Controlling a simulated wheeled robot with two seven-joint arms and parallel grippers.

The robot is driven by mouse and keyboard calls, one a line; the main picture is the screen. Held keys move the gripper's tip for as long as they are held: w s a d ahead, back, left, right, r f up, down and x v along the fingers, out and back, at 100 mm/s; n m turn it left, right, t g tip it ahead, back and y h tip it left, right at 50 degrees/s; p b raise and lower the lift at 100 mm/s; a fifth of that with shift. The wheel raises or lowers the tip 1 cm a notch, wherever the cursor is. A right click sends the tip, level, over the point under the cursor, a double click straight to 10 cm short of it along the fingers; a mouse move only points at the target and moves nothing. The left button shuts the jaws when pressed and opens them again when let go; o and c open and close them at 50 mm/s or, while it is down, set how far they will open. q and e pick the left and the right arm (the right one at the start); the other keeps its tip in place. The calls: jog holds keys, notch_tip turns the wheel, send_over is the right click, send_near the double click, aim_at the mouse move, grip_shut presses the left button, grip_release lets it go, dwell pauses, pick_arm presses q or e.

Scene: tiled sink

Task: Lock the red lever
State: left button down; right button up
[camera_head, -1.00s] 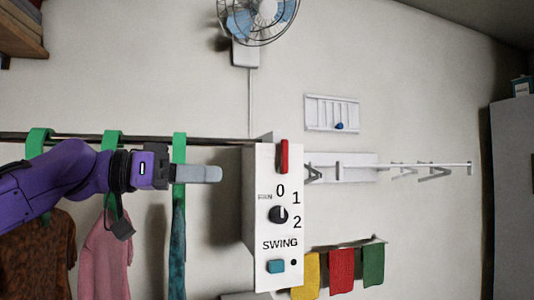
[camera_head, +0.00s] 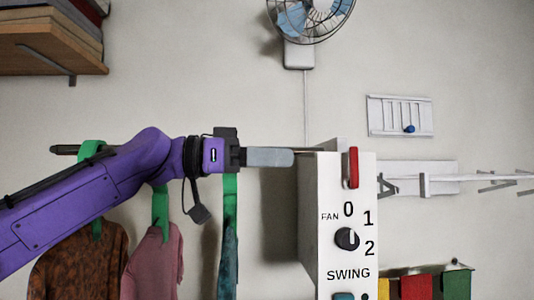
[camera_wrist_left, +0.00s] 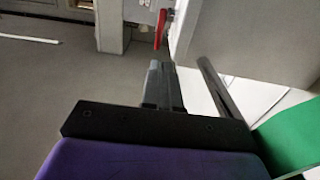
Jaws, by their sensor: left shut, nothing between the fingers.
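The red lever (camera_head: 353,167) stands upright at the top of the front face of the white control box (camera_head: 312,225). It also shows in the left wrist view (camera_wrist_left: 161,28), beyond the fingertips. My left gripper (camera_head: 292,157) is shut and empty. Its fingers point right, and their tips appear just left of the box's upper left edge in the head view, apart from the lever. In the left wrist view the closed fingers (camera_wrist_left: 158,68) point toward the lever. My right gripper is not in view.
A black dial (camera_head: 347,239) sits on the box below the lever. Clothes on green hangers (camera_head: 161,214) hang from a rod behind my left arm. A fan (camera_head: 309,18) is on the wall above, and a shelf (camera_head: 45,57) is at the upper left.

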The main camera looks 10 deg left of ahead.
aim_at(350, 148)
pick_arm(q)
jog(key=p+x, duration=0.2)
jog(key=x, duration=0.6)
jog(key=shift+d+r, duration=0.1)
jog(key=shift+d, duration=0.6)
jog(key=p, duration=0.2)
jog(key=r+y+p, duration=0.1)
jog(key=p, duration=0.2)
jog(key=shift+w+d+r+g+y, duration=0.1)
jog(key=shift+w+d+g+y, duration=0.05)
jog(key=shift+d+g+y, duration=0.15)
jog(key=shift+d+p, duration=0.35)
jog(key=shift+p, duration=0.5)
jog(key=shift+w+d+r+p, duration=0.1)
jog(key=shift+w+d+p, duration=0.25)
jog(key=shift+d+p, duration=0.55)
jog(key=shift+w, duration=0.1)
